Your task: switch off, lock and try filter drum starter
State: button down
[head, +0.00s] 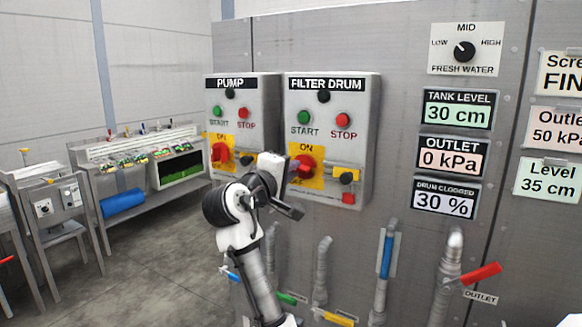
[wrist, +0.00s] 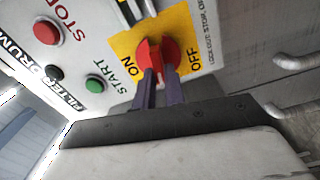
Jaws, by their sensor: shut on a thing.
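The filter drum starter (head: 366,95) is a grey wall box with a dark lamp, a green START button (head: 305,117) and a red STOP button (head: 343,119). Its red rotary switch (head: 307,164) sits on a yellow plate marked ON, with OFF readable in the wrist view. My gripper (wrist: 158,88) is shut on the red switch handle (wrist: 155,52), one dark finger on each side. The handle's exact angle is hard to tell. Right of the switch are a yellow-and-black fitting (head: 346,175) and a small red item (head: 349,193), perhaps a padlock.
The similar PUMP starter (head: 243,90) stands close on the left, its red switch (head: 219,152) partly beside my arm. Below are pipes and valves with blue, yellow and red handles (head: 482,274). Displays and a FRESH WATER selector (head: 464,51) are on the right.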

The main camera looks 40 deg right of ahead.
jog(key=shift+f+n, duration=0.1)
jog(key=shift+n, duration=1)
jog(key=c, duration=1.5)
grip_release()
jog(key=shift+a, duration=0.1)
jog(key=b+v, duration=0.3)
jog(key=v, duration=1)
jog(key=shift+s+a, duration=0.15)
jog(key=shift+a, duration=0.2)
